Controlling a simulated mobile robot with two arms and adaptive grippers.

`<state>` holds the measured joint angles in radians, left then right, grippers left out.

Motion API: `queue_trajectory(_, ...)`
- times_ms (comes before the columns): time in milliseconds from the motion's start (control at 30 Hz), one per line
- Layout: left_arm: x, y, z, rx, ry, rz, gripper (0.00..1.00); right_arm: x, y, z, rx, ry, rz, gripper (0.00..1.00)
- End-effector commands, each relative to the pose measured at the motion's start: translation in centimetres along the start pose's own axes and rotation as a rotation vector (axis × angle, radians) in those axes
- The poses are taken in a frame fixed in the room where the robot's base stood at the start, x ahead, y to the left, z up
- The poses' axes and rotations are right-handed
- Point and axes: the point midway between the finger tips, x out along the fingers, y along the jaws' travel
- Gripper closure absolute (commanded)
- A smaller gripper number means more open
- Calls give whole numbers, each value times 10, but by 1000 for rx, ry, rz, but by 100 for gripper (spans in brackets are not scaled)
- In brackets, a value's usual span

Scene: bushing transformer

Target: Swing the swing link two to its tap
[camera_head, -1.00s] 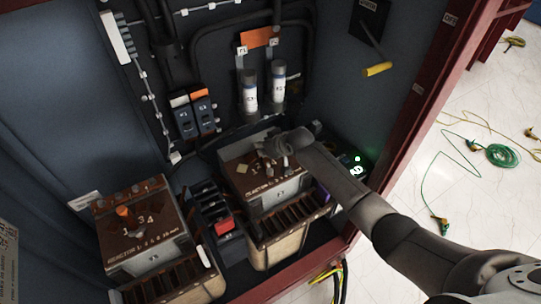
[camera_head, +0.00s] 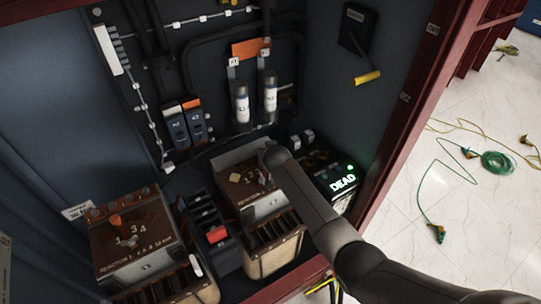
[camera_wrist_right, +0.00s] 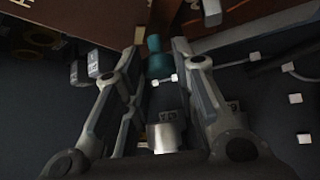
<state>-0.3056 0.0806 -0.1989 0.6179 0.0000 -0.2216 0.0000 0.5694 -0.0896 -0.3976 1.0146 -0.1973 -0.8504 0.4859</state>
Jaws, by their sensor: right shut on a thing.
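My right arm reaches into the cabinet, and its hand (camera_head: 275,157) is over the top of the right-hand brown-topped unit (camera_head: 236,178). The arm hides the fingers and part of that top. In the right wrist view my right gripper (camera_wrist_right: 157,57) has its fingers on either side of a teal knob (camera_wrist_right: 156,66), shut on it. I cannot tell how the knob joins the swing link, or which tap it faces. The left-hand brown-topped unit (camera_head: 108,248) has an orange knob (camera_head: 115,220) and painted numbers. My left gripper is not in view.
Two white cylinders (camera_head: 270,93) stand upright behind the right-hand unit. A display (camera_head: 343,183) reading DEAD is right of my arm. A yellow-handled lever (camera_head: 367,77) is on the right wall. The red frame (camera_head: 398,130) borders the opening. Cables (camera_head: 495,161) lie on the floor.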

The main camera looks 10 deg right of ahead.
Motion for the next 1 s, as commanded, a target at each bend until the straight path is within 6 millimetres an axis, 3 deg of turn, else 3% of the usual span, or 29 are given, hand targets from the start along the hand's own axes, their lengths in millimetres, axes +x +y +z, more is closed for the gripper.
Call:
queue_trajectory(267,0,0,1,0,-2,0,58,0,1,1,2,-3,1,100)
queue_trajectory(300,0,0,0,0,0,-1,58,0,1,1,2,-3,1,71)
queue_trajectory(433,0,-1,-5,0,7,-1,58,0,1,1,2,-2,1,55)
queue_trajectory(767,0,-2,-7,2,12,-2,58,0,1,0,1,-1,0,55)
queue_trajectory(1000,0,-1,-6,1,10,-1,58,-16,0,0,2,1,-1,55)
